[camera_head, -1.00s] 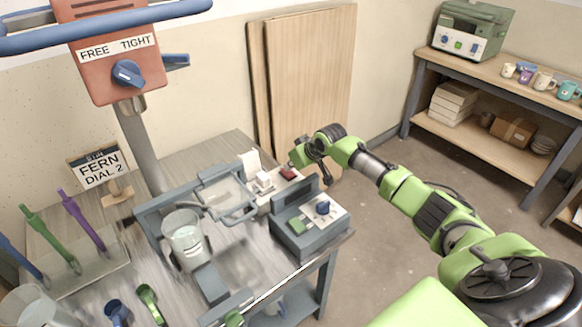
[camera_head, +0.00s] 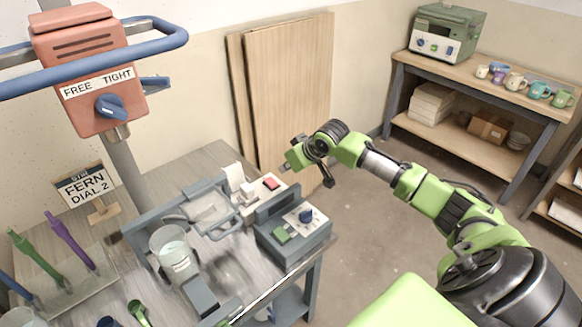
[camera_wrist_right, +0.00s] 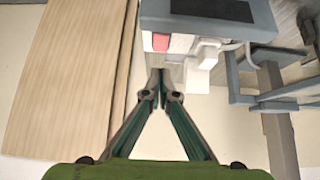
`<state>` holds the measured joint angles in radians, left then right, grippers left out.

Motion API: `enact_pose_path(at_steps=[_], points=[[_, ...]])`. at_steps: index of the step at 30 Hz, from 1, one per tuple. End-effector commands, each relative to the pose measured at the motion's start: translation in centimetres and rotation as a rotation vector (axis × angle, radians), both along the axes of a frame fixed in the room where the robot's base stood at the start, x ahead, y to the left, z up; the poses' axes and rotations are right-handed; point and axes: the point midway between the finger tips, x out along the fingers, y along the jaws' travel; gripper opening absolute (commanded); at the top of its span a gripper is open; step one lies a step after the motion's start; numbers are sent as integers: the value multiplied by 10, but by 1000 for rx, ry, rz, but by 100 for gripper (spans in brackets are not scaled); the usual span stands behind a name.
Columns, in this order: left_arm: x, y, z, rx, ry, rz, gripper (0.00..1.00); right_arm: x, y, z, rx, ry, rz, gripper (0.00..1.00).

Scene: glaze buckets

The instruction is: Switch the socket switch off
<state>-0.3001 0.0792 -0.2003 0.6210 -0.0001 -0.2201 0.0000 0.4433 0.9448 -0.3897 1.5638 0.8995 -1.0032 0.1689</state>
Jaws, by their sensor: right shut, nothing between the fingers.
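The socket switch (camera_head: 271,183) is a red rocker on a white socket strip (camera_head: 250,197) at the table's far right edge. In the right wrist view the switch (camera_wrist_right: 160,42) shows just beyond the fingertips, partly under a grey box edge. A white plug (camera_head: 247,190) sits in the strip beside it. My right gripper (camera_head: 285,168) is shut and empty, just off the table edge to the right of the switch, with a small gap visible. It also shows in the right wrist view (camera_wrist_right: 158,92), its fingertips together. My left gripper is not in view.
A grey control box (camera_head: 292,243) with a blue knob and green button stands in front of the strip. A grey clamp frame with a bucket (camera_head: 174,258) is to the left. Wooden boards (camera_head: 285,95) lean on the wall behind my gripper. Floor right of the table is clear.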

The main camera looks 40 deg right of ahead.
Motion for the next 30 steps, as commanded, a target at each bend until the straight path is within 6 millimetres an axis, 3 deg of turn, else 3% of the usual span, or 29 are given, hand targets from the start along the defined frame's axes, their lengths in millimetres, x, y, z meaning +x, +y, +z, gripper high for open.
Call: enact_pose_path(at_steps=[3,9,30], points=[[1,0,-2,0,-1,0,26,-14,-2,8,-3,1,0,0],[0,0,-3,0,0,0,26,-23,-2,16,-1,1,1,0],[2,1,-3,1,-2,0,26,-23,-2,16,0,0,0,0]])
